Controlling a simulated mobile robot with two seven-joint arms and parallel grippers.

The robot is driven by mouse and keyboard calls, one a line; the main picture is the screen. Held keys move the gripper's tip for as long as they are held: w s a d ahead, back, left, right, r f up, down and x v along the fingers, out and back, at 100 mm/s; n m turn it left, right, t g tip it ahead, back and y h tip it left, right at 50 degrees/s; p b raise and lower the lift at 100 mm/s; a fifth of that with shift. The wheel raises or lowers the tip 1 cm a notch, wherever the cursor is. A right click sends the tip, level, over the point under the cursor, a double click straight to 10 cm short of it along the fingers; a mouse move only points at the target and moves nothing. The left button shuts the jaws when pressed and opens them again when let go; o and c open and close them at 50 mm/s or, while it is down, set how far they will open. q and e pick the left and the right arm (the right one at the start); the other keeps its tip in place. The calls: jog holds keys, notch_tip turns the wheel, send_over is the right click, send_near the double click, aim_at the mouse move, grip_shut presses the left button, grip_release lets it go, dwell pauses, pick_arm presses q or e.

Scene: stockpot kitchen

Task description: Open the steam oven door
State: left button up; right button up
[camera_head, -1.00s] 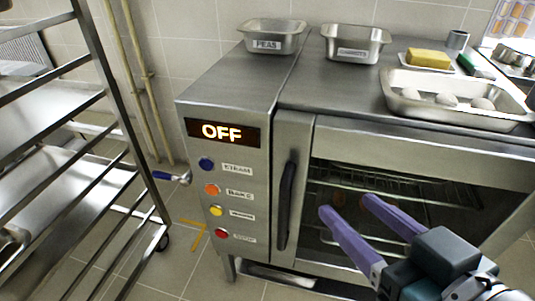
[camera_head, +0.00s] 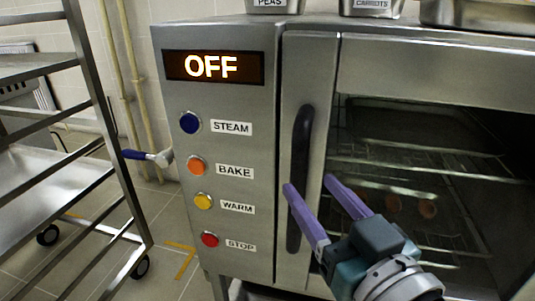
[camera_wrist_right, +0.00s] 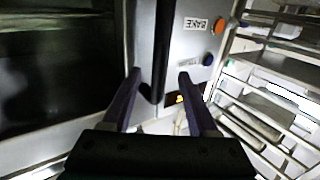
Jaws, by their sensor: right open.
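The steel steam oven (camera_head: 265,190) fills the middle and right of the head view. Its door (camera_head: 430,72) looks shut, with racks visible through the dark window. The door's dark upright handle (camera_head: 302,135) runs down its left side. My right gripper (camera_head: 309,183) is open and empty, its purple fingers in front of the handle, one overlapping it. My left gripper is not in view.
The lit display (camera_head: 213,67) reads OFF above the STEAM button (camera_head: 190,123), BAKE button (camera_head: 197,165), WARM button (camera_head: 203,201) and STOP button (camera_head: 209,239). A blue-handled valve (camera_head: 147,156) sticks out left of the oven. A metal rack trolley (camera_head: 90,60) stands at left. Pans sit on top.

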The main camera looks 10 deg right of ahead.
aim_at(302, 177)
jog(key=w, duration=0.2)
jog(key=w+a+b, duration=0.1)
jog(key=w, duration=0.2)
jog(key=shift+w+b, duration=0.25)
jog(key=shift+b, duration=0.05)
jog(key=c, duration=0.9)
grip_shut()
